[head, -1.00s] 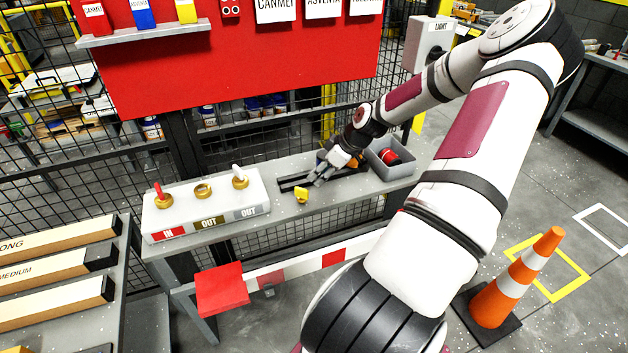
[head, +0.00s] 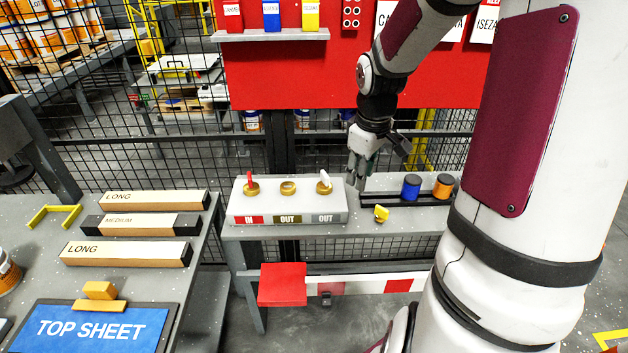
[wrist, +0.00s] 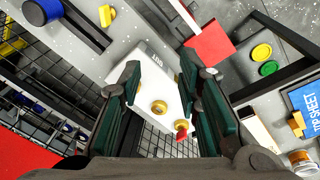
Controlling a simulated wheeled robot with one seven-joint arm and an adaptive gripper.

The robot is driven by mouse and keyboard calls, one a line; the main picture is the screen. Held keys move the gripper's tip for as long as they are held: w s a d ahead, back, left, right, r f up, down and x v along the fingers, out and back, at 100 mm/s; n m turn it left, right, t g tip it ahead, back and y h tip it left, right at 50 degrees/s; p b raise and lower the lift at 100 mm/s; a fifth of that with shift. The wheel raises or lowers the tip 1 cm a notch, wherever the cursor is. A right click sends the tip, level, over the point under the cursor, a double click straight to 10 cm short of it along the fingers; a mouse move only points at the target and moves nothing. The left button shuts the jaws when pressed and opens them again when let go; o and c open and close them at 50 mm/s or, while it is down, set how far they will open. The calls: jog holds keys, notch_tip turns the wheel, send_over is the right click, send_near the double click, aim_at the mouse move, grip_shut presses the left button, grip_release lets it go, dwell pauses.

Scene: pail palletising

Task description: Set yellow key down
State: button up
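The yellow key (head: 381,213) rests on the grey bench, right of the white switch box and in front of the dark rail. It also shows at the top of the wrist view (wrist: 106,15). The switch box (head: 288,205) has a red key at IN, an empty brass ring (head: 288,187) at the middle OUT, and a white key (head: 325,182) at the right OUT. My gripper (head: 359,182) points down beside the box's right end, apart from the yellow key. In the wrist view my gripper (wrist: 165,105) is open and empty, with the box showing between its fingers.
The dark rail (head: 410,199) bears a blue cylinder (head: 411,187) and an orange cylinder (head: 443,186). A red panel (head: 300,82) and mesh fence stand behind. A table (head: 205,245) with boxes and a blue top sheet (head: 95,328) is at left.

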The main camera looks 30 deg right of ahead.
jog(key=s+a+r+m+t+h, duration=0.15)
jog(key=s+a+r, duration=0.35)
jog(key=a+r, duration=0.8)
jog(key=s+a+r+m+t+y, duration=0.1)
jog(key=s+a+r+t+y, duration=0.1)
jog(key=s+a, duration=0.7)
jog(key=shift+r, duration=0.75)
jog(key=shift+m+t+y, duration=0.25)
